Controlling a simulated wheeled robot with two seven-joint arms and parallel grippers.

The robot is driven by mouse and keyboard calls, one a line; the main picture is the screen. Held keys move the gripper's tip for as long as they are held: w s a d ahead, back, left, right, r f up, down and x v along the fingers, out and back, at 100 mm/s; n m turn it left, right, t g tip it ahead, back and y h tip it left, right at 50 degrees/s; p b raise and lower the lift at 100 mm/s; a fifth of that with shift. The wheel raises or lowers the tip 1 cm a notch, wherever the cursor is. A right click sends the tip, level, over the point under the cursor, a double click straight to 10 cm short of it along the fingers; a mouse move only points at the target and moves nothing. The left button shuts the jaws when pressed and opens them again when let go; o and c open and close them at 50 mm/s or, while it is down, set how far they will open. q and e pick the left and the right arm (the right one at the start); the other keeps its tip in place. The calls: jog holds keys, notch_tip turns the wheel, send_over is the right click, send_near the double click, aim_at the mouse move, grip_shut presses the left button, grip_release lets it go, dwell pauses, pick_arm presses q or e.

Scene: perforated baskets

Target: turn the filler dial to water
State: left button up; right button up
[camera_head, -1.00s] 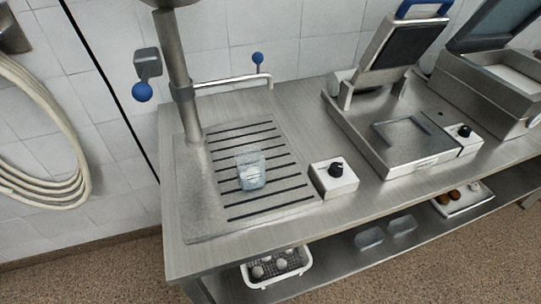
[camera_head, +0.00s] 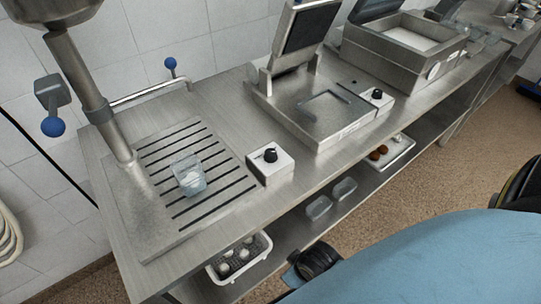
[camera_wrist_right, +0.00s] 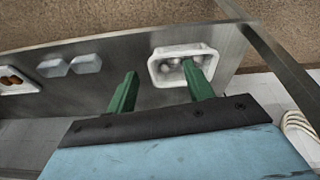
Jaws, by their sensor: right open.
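The filler dial, a black knob (camera_head: 270,155) on a small white box (camera_head: 272,168), sits on the steel counter to the right of the slotted drip tray (camera_head: 150,217). Which setting it points to is too small to read. A clear glass (camera_head: 188,178) with pale contents stands on the tray. In the right wrist view my right gripper (camera_wrist_right: 160,90) has its two green fingers spread apart, with nothing held between them. It is apart from the dial, which does not show in that view. My left gripper is not in view.
A hinged press (camera_head: 322,110) with its own black knob (camera_head: 377,93) stands right of the dial box. The filler column (camera_head: 90,95) rises at the left. Below, the shelf holds a white perforated basket (camera_head: 262,240) and two clear tubs (camera_head: 320,206). The counter around the dial box is clear.

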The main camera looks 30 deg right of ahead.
jog(key=w+r+t, duration=0.2)
jog(key=w+r, duration=0.2)
jog(key=r, duration=1)
jog(key=w+a+r+n+t+p, duration=0.1)
jog(key=w+a+r+n+t, duration=0.25)
jog(key=w+r+t, duration=1)
jog(key=w+a+r+n+y, duration=0.3)
jog(key=a+r+n+y, duration=0.2)
jog(key=r, duration=0.3)
jog(key=w+a+r+n+y, duration=0.3)
jog(key=a+r+n+y, duration=0.15)
jog(key=r, duration=0.35)
jog(key=s+a+r+n+g+y, duration=0.2)
jog(key=a+n+g+y, duration=0.45)
jog(key=n+y, duration=0.3)
jog(key=n+g+h, duration=1)
jog(key=g+h, duration=0.2)
jog(key=h, duration=0.7)
send_over(271, 152)
notch_tip(271, 152, down, 12)
notch_tip(271, 152, down, 13)
jog(key=shift+r+p, duration=0.1)
jog(key=shift+p, duration=0.4)
